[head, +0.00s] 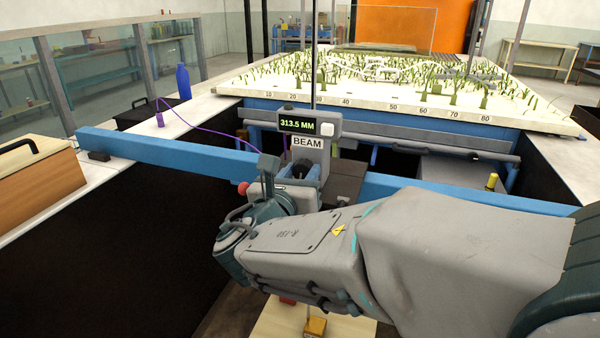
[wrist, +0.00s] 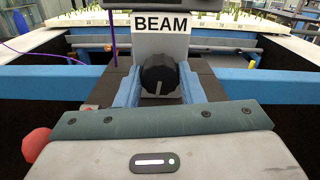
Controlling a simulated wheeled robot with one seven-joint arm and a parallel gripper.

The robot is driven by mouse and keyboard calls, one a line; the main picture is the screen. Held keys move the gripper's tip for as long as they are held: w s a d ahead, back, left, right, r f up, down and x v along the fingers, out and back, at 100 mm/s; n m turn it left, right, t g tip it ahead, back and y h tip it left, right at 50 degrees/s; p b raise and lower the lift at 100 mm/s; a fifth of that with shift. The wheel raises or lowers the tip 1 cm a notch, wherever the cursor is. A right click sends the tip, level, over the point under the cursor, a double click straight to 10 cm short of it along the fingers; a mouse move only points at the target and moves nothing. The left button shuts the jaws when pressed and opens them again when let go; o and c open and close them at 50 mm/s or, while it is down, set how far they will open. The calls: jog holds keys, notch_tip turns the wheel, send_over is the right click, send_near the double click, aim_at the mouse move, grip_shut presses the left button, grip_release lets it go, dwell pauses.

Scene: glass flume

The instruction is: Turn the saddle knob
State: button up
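The saddle knob (wrist: 159,75) is black and ribbed, with a white pointer line running nearly straight down. It sits below the BEAM label (wrist: 161,22) on the saddle's grey upright. My gripper (wrist: 160,82) has its two blue fingers apart, one on each side of the knob. I cannot tell whether they touch it. In the head view my gripper (head: 305,172) is at the saddle, and its body and my arm hide much of the knob. The saddle's display (head: 297,124) reads 313.5 MM.
The blue beam (head: 160,153) crosses the flume under the saddle. A planted board (head: 400,90) with a number scale lies behind. A blue bottle (head: 183,82) and a wooden box (head: 40,180) stand at the left. A purple cable (head: 210,131) runs toward the saddle.

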jog(key=shift+b, duration=0.3)
jog(key=o, duration=1)
jog(key=v, duration=1.4)
jog(key=shift+w, duration=0.1)
